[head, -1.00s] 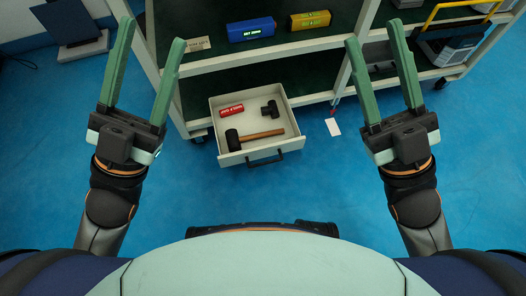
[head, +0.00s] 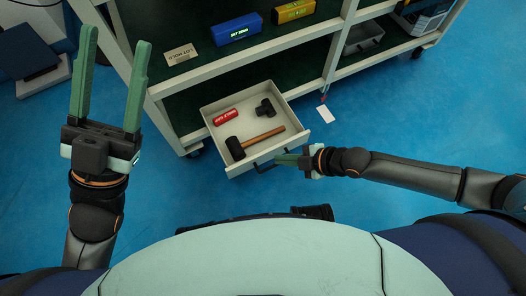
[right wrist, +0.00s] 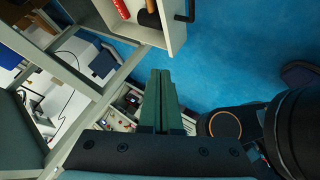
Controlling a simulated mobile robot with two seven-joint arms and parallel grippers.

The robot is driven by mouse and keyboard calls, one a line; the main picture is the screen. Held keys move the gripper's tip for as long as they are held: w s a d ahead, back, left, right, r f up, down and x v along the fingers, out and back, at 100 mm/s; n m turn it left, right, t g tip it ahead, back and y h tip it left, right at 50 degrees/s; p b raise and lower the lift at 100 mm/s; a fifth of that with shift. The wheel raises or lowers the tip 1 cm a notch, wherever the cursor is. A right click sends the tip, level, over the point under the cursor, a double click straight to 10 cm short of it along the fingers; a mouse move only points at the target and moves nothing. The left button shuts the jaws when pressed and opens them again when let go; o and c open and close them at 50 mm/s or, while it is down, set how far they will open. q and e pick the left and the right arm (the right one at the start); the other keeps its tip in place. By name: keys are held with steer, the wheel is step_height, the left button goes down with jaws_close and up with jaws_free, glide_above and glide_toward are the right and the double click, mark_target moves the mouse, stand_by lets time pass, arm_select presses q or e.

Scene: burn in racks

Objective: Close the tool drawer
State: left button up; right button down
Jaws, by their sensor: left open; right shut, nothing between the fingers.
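The tool drawer (head: 268,148) is pulled out from the lower part of the rack. It holds a hammer (head: 256,142) with a wooden handle, a red cylinder (head: 226,117) and a black fitting (head: 265,108). A dark handle (head: 262,168) is on its front. My right gripper (head: 280,159) is shut and empty, just beside the drawer front near the handle; I cannot tell whether it touches. The drawer (right wrist: 152,36) also shows at the top of the right wrist view, beyond the shut fingers (right wrist: 160,75). My left gripper (head: 117,38) is open and empty, left of the drawer.
The rack's upper shelf (head: 205,66) carries a blue box (head: 237,29), a yellow box (head: 294,10) and a label card (head: 180,54). A white tag (head: 325,114) hangs right of the drawer. The blue floor before the drawer is clear.

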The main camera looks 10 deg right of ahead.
steer(key=d+f+g+h, duration=0.1)
steer(key=d+f+h, duration=0.1)
steer(key=d+f, duration=0.3)
steer(key=b, duration=0.5)
glide_toward(264, 157)
steer(key=s+f, duration=0.1)
steer(key=s+a+f, duration=0.1)
steer(key=f, duration=0.1)
steer(key=shift+s+f, duration=0.3)
steer(key=w+b, duration=0.1)
steer(key=w+a, duration=0.1)
steer(key=w, duration=0.1)
steer(key=shift+a+f+b, duration=0.1)
steer(key=shift+f+b, duration=0.05)
steer(key=shift+b, duration=0.25)
steer(key=shift+w+a, duration=0.15)
steer(key=shift+w, duration=0.35)
arm_select(q)
step_height(264, 157, down, 8)
steer(key=shift+w+m+g, duration=0.3)
steer(key=shift+w, duration=0.1)
steer(key=shift+w+r, duration=0.15)
